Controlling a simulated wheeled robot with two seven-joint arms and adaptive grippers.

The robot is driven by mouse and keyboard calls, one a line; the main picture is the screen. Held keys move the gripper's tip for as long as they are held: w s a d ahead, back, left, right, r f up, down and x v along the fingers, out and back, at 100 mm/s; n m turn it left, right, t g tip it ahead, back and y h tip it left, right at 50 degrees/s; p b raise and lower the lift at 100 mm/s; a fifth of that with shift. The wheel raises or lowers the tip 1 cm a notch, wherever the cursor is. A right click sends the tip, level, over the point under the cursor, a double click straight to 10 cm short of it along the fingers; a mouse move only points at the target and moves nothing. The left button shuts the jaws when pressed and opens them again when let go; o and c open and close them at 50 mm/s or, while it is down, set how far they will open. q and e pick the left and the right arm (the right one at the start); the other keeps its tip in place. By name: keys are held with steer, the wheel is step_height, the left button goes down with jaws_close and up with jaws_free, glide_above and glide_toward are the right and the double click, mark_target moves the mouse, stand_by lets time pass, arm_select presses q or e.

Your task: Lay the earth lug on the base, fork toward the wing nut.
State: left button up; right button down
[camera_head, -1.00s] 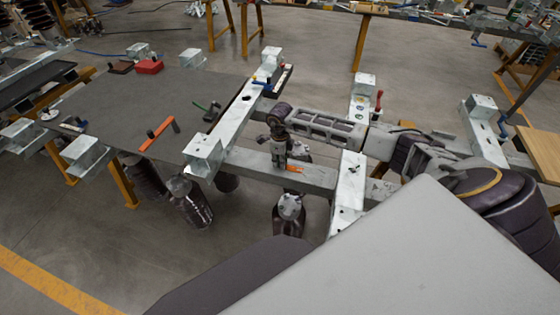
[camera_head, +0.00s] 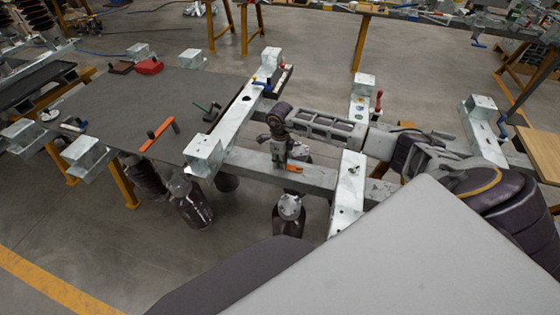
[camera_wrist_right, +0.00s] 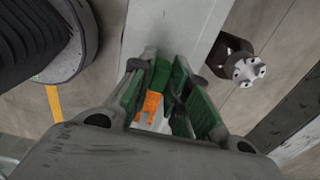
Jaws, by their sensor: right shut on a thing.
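The earth lug appears to be the small orange piece (camera_head: 294,168) at my right gripper's tip in the head view. The right wrist view shows it as a notched orange piece (camera_wrist_right: 151,106) between the green finger pads. My right gripper (camera_head: 280,160) points down over a long grey beam (camera_head: 240,162) and is shut on the lug; its fingers also show in the right wrist view (camera_wrist_right: 166,100). My left gripper is out of view.
Another galvanised crosspiece (camera_head: 236,112) crosses left of the gripper. Dark insulators (camera_head: 193,208) with metal caps stand below the beam.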

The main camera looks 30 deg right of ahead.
steer(key=shift+r+p, duration=0.4)
steer(key=shift+r, duration=0.4)
steer(key=shift+r+p, duration=0.5)
steer(key=shift+r, duration=0.25)
steer(key=shift+r+p, duration=0.8)
steer(key=shift+r, duration=0.6)
steer(key=shift+r+p, duration=0.5)
steer(key=shift+r, duration=0.35)
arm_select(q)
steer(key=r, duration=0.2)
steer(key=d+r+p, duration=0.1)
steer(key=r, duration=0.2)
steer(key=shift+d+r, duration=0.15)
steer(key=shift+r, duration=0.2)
arm_select(e)
step_height(320, 180, up, 2)
